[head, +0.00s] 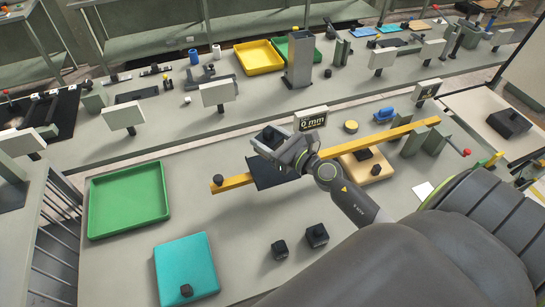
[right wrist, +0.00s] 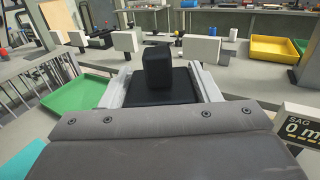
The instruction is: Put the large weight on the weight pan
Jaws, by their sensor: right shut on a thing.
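My right gripper (head: 268,139) is shut on a black weight above the yellow beam's left half. In the right wrist view, the black weight (right wrist: 158,72) shows as a dark block rising from a wider dark base between the fingers. Below the gripper in the head view, a dark flat shape (head: 268,174) lies against the yellow beam (head: 236,183); I cannot tell whether it is the weight pan. Two smaller black weights, one (head: 279,249) and another (head: 317,235), stand on the near table. My left gripper is out of view.
A green tray (head: 129,200) and teal mat (head: 186,262) with a small black block (head: 186,290) lie left. A wooden block (head: 366,166) with a black piece and a green support (head: 415,141) stand right. The display (head: 311,119) reads 0 mm.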

